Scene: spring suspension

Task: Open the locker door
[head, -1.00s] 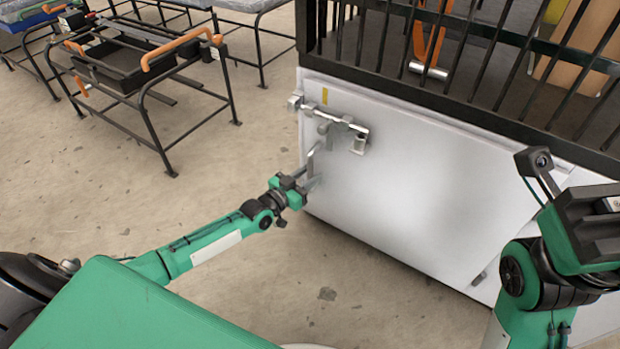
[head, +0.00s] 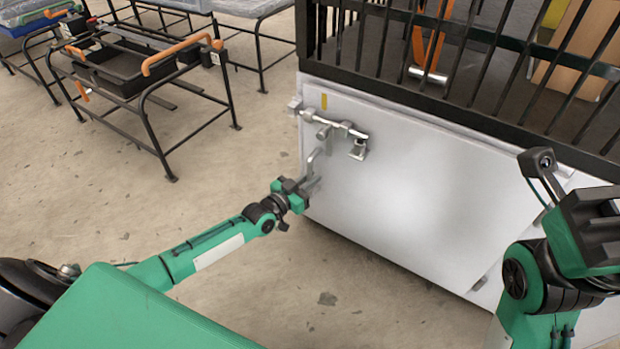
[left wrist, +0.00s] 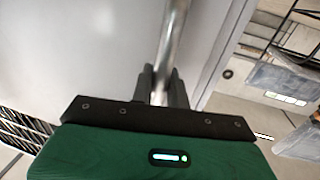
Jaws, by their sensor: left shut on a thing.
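The white locker door (head: 400,215) forms the front of the cabinet, and I see no clear gap along its edges. A metal slide bolt (head: 345,128) is mounted near its upper left corner. Below the bolt is a bent metal handle (head: 313,163). My left gripper (head: 302,187) is shut on this handle at the door's left edge. In the left wrist view its dark fingers (left wrist: 162,88) close on both sides of the shiny handle bar (left wrist: 168,45). My right arm shows at the right, but its fingertips are out of view.
Black bars (head: 450,60) form a cage above the door. A black metal table (head: 150,75) with orange handles stands at the back left. The concrete floor (head: 240,150) left of the locker is clear.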

